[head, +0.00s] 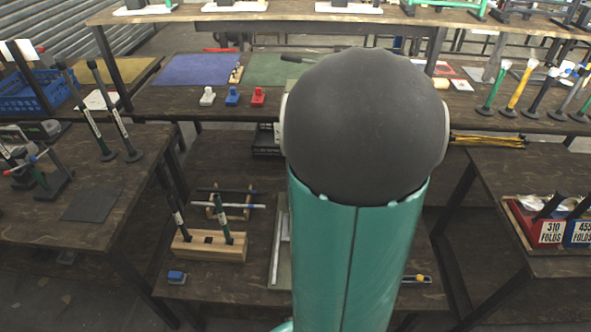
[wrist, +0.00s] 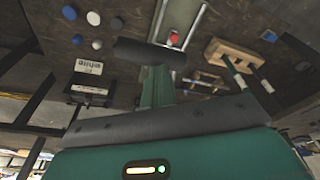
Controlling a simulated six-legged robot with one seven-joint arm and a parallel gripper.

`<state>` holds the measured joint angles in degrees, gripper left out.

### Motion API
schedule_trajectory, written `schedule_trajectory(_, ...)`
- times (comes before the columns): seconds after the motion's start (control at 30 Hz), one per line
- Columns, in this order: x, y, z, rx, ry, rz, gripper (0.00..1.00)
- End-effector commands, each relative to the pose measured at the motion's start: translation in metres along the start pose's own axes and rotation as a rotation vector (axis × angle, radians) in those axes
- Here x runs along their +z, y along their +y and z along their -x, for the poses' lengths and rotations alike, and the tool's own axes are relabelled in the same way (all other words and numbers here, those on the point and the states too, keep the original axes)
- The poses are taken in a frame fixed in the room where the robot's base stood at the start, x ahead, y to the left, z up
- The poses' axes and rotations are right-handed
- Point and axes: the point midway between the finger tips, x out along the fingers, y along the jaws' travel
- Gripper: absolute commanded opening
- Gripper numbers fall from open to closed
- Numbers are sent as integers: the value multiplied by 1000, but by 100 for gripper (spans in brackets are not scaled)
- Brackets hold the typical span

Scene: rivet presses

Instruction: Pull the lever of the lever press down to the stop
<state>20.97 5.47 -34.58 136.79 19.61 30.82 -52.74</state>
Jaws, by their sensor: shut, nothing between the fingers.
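In the wrist view, a green upright arm with a dark crosswise grip (wrist: 150,52) looks like the lever of the lever press. Its lower part is hidden behind my gripper (wrist: 165,118), whose dark edge and teal body fill the bottom of the view. My gripper is shut and empty. The grip shows beyond its dark edge, apart from it in the picture; I cannot tell the depth between them. In the head view, my own arm covers the middle, and I cannot make out the lever or my gripper there.
A wooden block (head: 208,247) with upright tools stands left of a grey metal rail (head: 278,252) on the low table. A small blue item (head: 177,277) lies in front of it. A red button (wrist: 174,38) shows by the rail. Side tables (head: 90,215) flank the space.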

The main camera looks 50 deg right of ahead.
Motion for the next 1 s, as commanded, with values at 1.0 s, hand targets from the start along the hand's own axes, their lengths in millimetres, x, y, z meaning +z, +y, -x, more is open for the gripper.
schedule_trajectory(1.0, -2, 0, -2, -1, 2, 2, 0)
